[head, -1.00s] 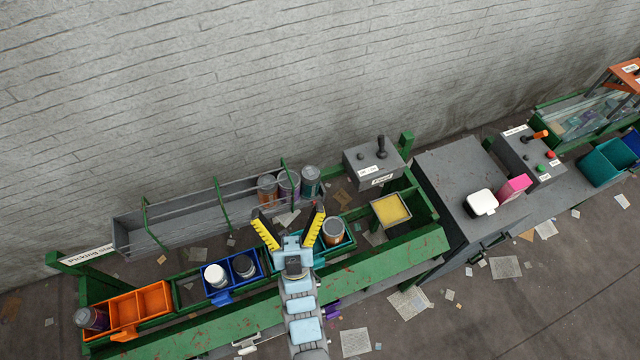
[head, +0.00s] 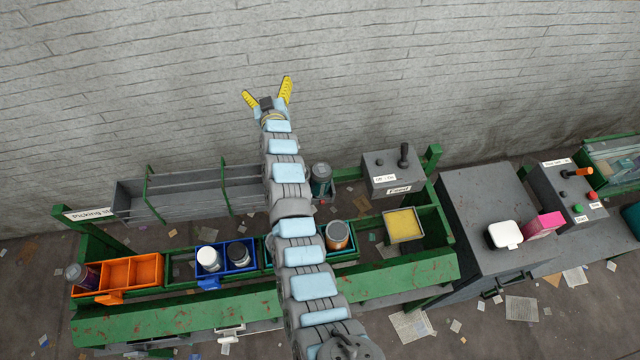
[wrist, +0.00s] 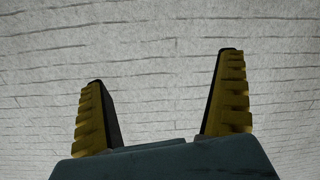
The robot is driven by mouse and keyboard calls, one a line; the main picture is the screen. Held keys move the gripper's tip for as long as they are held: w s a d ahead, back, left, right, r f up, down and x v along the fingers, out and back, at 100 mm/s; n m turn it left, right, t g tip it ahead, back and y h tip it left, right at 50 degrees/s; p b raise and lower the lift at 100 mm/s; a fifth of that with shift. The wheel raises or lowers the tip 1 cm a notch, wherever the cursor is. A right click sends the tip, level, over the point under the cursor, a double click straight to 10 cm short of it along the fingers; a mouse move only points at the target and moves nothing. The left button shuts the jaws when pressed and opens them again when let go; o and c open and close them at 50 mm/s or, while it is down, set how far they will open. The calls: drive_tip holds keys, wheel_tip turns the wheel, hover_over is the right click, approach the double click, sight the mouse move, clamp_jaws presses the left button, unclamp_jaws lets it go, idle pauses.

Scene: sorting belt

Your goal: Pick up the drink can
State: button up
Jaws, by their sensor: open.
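Several can-like cylinders are in view, and I cannot tell which one is the drink can. A dark teal can (head: 321,181) stands at the right end of the grey chute, beside my arm. An orange-brown can (head: 337,236) with a grey top stands in the teal bin. A purple can (head: 80,276) stands at the left end by the orange bin. A white-topped can (head: 208,258) and a dark can (head: 238,253) stand in the blue bin. My gripper (head: 267,88) is raised high before the wall, open and empty; the wrist view shows its spread yellow fingers (wrist: 163,72).
My arm covers the chute's right part and part of the teal bin. The grey chute (head: 190,193) is empty at left. A control box (head: 392,175) with a lever and a yellow-filled tray (head: 404,224) lie right. Brick wall (head: 450,80) stands behind.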

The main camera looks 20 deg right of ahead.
drive_tip(key=w+n+g+y, duration=0.1)
drive_tip(key=w+g+y, duration=0.1)
drive_tip(key=w, duration=0.1)
drive_tip(key=n+g+y+b, duration=0.2)
drive_tip(key=n+g+b, duration=0.45)
drive_tip(key=g, duration=0.95)
hover_over(320, 169)
drive_tip(key=p, duration=0.2)
drive_tip(key=f+n, duration=0.2)
drive_tip(key=f, duration=0.3)
drive_tip(key=f+p, duration=0.1)
drive_tip(key=f, duration=0.6)
drive_tip(key=shift+a+f+p, duration=0.25)
drive_tip(key=shift+f+p, duration=0.05)
drive_tip(key=shift+p, duration=0.05)
drive_tip(key=shift+t, duration=0.3)
drive_tip(key=shift+d+f+p, duration=0.15)
drive_tip(key=shift+f+p, duration=0.05)
drive_tip(key=shift+f, duration=1.3)
drive_tip(key=shift+d+f+p, duration=0.1)
drive_tip(key=shift+f+p, duration=0.1)
drive_tip(key=shift+f, duration=1.3)
drive_tip(key=c, duration=0.9)
